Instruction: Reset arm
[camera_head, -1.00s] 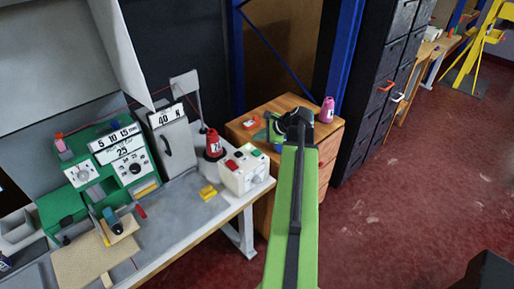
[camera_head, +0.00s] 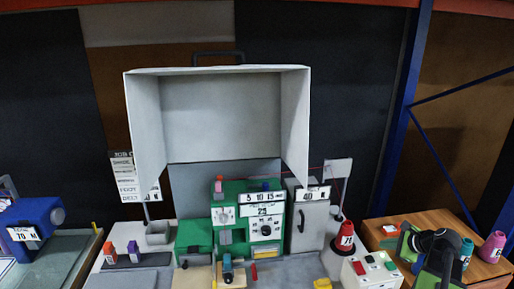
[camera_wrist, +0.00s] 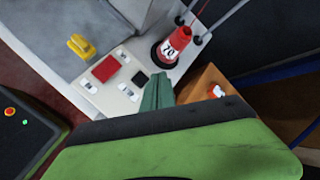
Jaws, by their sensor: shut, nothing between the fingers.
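My arm (camera_head: 440,258) shows at the lower right of the head view, in front of the wooden cabinet, with a black joint and green links. Its fingers cannot be made out there. In the wrist view my gripper (camera_wrist: 157,92) shows as narrow green fingers close together, shut and empty. They appear in front of the white control box (camera_wrist: 118,85), short of the red cone marked 70 (camera_wrist: 172,48). Whether they touch the box cannot be told. A large green and black part of my arm fills the bottom of the wrist view.
The green machine panel (camera_head: 245,225) stands on the workbench under a large grey hood (camera_head: 222,105). The control box (camera_head: 370,268) and red cone (camera_head: 344,237) are at the bench's right end. A blue machine (camera_head: 32,225) is at left.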

